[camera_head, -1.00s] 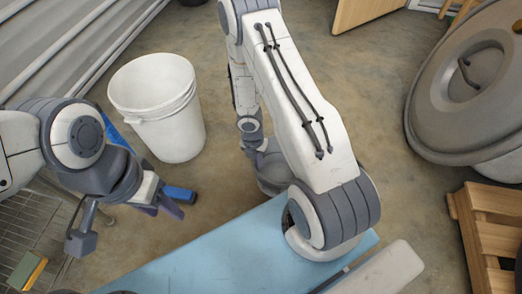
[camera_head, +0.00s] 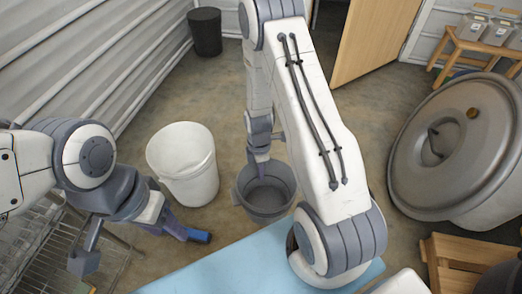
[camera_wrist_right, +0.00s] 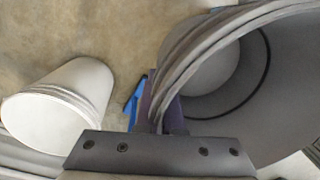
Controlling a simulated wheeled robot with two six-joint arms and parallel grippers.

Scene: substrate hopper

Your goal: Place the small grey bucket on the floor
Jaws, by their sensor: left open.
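The small grey bucket (camera_head: 268,207) is upright and open-topped in the head view, left of my right arm's thick white link. My right gripper (camera_head: 260,157) comes down on the bucket's far rim and appears shut on it. My left gripper (camera_head: 180,230) is open, at the lower left, apart from the bucket.
A larger white bucket (camera_head: 190,175) stands left of the grey one; it shows in the wrist view (camera_wrist_right: 75,100). A light blue surface (camera_head: 230,262) lies in front. A big grey lidded bin (camera_head: 455,150) and a wooden pallet (camera_head: 455,265) are right. Floor behind is open.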

